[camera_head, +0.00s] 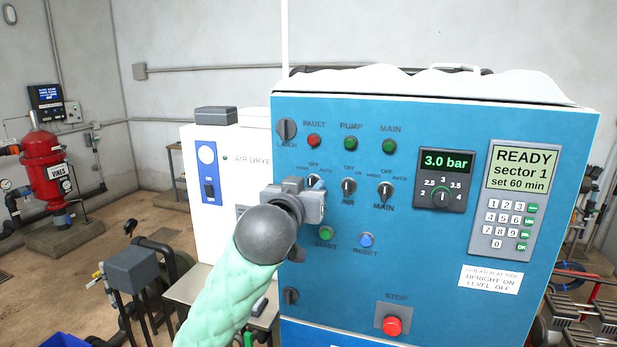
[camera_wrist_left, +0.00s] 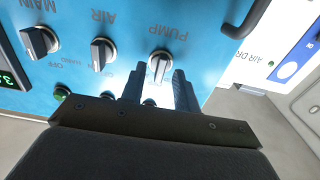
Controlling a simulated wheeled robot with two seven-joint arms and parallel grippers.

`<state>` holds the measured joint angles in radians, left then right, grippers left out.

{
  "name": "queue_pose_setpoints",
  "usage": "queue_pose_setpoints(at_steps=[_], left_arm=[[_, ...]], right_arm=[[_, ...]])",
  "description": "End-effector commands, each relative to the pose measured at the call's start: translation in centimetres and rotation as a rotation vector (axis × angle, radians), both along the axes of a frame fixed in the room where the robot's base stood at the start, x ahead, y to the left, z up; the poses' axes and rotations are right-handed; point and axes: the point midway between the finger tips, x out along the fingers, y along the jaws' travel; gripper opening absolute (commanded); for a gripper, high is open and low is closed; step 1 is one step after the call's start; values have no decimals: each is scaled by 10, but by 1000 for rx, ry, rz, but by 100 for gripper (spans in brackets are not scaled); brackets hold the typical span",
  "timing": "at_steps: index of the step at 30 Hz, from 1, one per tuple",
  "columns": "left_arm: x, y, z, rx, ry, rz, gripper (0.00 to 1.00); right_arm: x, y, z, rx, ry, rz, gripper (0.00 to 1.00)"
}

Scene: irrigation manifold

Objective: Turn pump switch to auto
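In the head view the switch (camera_head: 315,181) is mostly hidden behind my left gripper (camera_head: 318,200). In the left wrist view, which is upside down, my left gripper (camera_wrist_left: 159,72) is open. Its two fingers stand either side of the knob, with a gap visible. I cannot tell whether they touch it or exactly which label the bar points to. My right gripper is not in view.
The AIR switch (camera_head: 348,187) and MAIN switch (camera_head: 385,191) sit close to the right of the pump switch. The START button (camera_head: 326,234) and RESET button (camera_head: 366,240) are below. A red STOP button (camera_head: 392,326) is low on the panel. A white air dryer (camera_head: 225,160) stands left.

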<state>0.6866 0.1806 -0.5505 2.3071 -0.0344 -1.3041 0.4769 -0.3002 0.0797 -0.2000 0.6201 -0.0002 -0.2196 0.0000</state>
Motion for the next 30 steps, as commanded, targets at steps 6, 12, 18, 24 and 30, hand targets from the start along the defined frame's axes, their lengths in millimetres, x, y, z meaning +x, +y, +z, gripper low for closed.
queue_pose_setpoints(at_steps=[6, 12, 18, 24, 30], left_arm=[[10, -3, 0, 0, 0, 0, 31], [11, -3, -1, 1, 0, 0, 31], [10, -3, -1, 1, 0, 0, 2], [11, -3, 0, 10, -3, 1, 2], [11, -3, 0, 75, -25, 1, 2]], right_arm=[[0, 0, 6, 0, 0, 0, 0], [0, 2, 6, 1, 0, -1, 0], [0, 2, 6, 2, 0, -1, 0], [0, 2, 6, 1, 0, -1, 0], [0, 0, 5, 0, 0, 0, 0]])
